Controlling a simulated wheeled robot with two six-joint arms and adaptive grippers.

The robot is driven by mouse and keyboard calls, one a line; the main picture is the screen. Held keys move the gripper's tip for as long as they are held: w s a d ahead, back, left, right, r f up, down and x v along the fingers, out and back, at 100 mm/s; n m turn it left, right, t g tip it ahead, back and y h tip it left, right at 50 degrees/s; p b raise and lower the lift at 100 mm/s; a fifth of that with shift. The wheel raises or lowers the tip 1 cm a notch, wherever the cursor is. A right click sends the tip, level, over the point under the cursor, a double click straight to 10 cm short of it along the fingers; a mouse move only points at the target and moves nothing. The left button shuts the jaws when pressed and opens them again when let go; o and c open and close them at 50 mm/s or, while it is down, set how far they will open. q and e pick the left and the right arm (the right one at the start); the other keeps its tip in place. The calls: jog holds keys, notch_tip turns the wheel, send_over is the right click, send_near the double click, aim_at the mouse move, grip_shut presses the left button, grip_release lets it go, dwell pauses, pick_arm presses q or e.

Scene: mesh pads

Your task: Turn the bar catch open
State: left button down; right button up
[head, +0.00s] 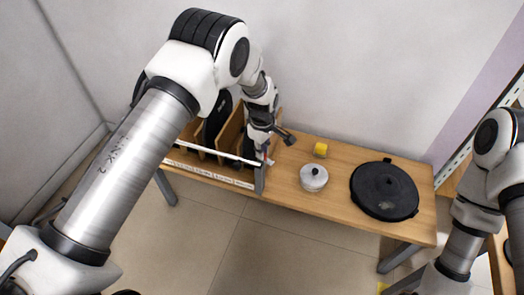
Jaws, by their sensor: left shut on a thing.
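A white bar (215,151) runs across the front of a wooden rack (228,128) at the left end of the table. The bar's right end meets a grey upright post (260,180). My left gripper (267,158) is at the top of this post, pointing down and shut on the bar catch. The catch is small and mostly hidden by the fingers; a bit of red shows there. I cannot tell how far it is turned. My right arm shows at the right edge, but its gripper is out of view.
Black round pans or lids (217,118) stand between the rack's dividers. On the wooden table (330,205) are a white pot with a black knob (313,177), a yellow block (320,149) and a large black lidded pan (385,190). A wall stands close behind.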

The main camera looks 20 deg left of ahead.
pick_arm(q)
jog(key=shift+n, duration=2.2)
jog(key=c, duration=1.2)
grip_release()
jog(key=shift+w, duration=0.1)
notch_tip(320, 180, up, 12)
